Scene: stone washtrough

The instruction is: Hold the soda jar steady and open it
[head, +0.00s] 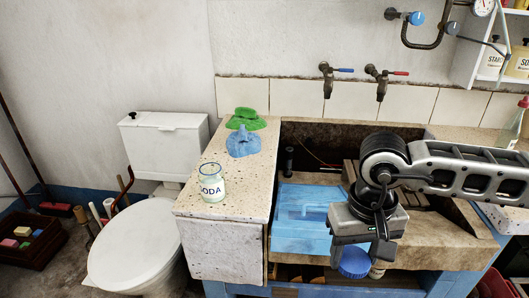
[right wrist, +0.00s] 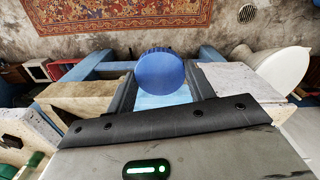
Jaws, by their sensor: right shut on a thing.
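The soda jar (head: 212,188) stands upright on the pale speckled counter to the left of the trough. It is glass with "SODA" lettering, and its top shows no lid on it. My right gripper (head: 358,256) is over the front of the trough, well to the right of the jar, pointing down. It is shut on a round blue lid (head: 354,264). The blue lid (right wrist: 160,72) also shows between the fingers in the right wrist view. My left gripper is in neither view.
A green cloth (head: 246,118) and a blue cloth (head: 243,143) lie behind the jar on the counter. A white toilet (head: 135,250) stands at left. Two taps (head: 327,80) are on the wall above.

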